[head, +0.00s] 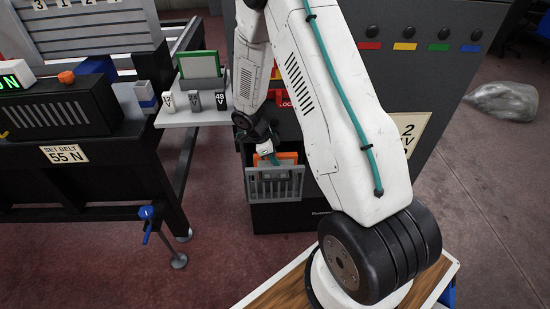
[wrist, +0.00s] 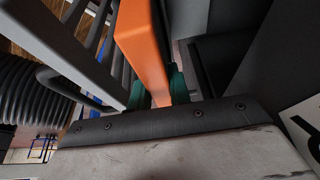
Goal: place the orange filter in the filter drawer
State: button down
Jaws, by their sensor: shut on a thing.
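The orange filter (head: 289,157) is at the grey slatted drawer front in the head view, mostly hidden behind it and my gripper. It also shows in the wrist view as an orange slab (wrist: 143,45). The filter drawer (head: 275,184) has a grey slatted front and stands out from a black cabinet; its slats show at the left of the wrist view (wrist: 62,40). My gripper (head: 270,157) is shut on the filter, with teal fingertips on both sides of it (wrist: 155,92). The filter is just behind the drawer front; I cannot tell whether it rests on the drawer floor.
A grey shelf (head: 196,118) with small labelled blocks and a green-framed panel (head: 199,66) stands left of the drawer. A black workbench (head: 75,185) fills the left. A tall grey cabinet (head: 440,80) with coloured labels is behind my arm. The floor in front is clear.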

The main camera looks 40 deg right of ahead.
jog(key=shift+f, duration=0.2)
jog(key=shift+f, duration=0.5)
jog(key=c, duration=1.3)
grip_release()
